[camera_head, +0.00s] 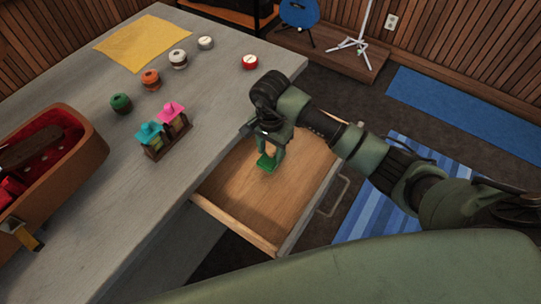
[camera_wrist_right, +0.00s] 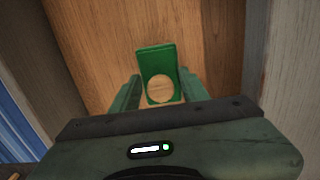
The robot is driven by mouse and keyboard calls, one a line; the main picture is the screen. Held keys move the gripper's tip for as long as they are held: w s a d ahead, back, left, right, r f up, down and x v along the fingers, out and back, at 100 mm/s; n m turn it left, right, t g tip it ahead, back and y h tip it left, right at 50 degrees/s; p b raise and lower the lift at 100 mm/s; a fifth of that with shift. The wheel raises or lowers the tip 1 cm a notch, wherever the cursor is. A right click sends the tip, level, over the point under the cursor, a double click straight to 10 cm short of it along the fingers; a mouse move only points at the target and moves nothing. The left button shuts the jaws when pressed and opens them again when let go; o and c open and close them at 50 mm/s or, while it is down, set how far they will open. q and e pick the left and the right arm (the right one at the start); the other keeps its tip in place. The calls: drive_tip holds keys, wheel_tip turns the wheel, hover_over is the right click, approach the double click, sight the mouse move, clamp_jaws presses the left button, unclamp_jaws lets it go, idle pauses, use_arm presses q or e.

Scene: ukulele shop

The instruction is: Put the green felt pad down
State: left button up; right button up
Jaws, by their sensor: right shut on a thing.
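The green felt pad (camera_head: 266,162) is a small flat green piece at my right gripper's fingertips in the head view. In the right wrist view the pad (camera_wrist_right: 156,60) is a green rectangle with a round hole that shows wood through it. My right gripper (camera_head: 270,152) is shut on the pad and points down over the open wooden drawer (camera_head: 240,195). I cannot tell whether the pad touches the drawer floor. The drawer looks otherwise empty where it shows. My left gripper is not in view.
The grey counter (camera_head: 200,80) holds a yellow cloth (camera_head: 145,43), several small round tins, a wooden rack (camera_head: 166,140) with pink and teal items, and an open red-lined ukulele case (camera_head: 65,145). The drawer's front and side walls (camera_head: 235,228) stand around my right gripper.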

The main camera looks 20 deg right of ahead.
sight(270, 157)
wheel_tip(270, 157, down, 3)
drive_tip(key=shift+r, duration=0.1)
drive_tip(key=shift+f, duration=0.25)
drive_tip(key=shift+f, duration=0.1)
drive_tip(key=o, duration=1.3)
drive_tip(key=shift+r, duration=0.35)
wheel_tip(270, 157, up, 12)
drive_tip(key=shift+f+b, duration=0.25)
drive_tip(key=shift+b, duration=0.35)
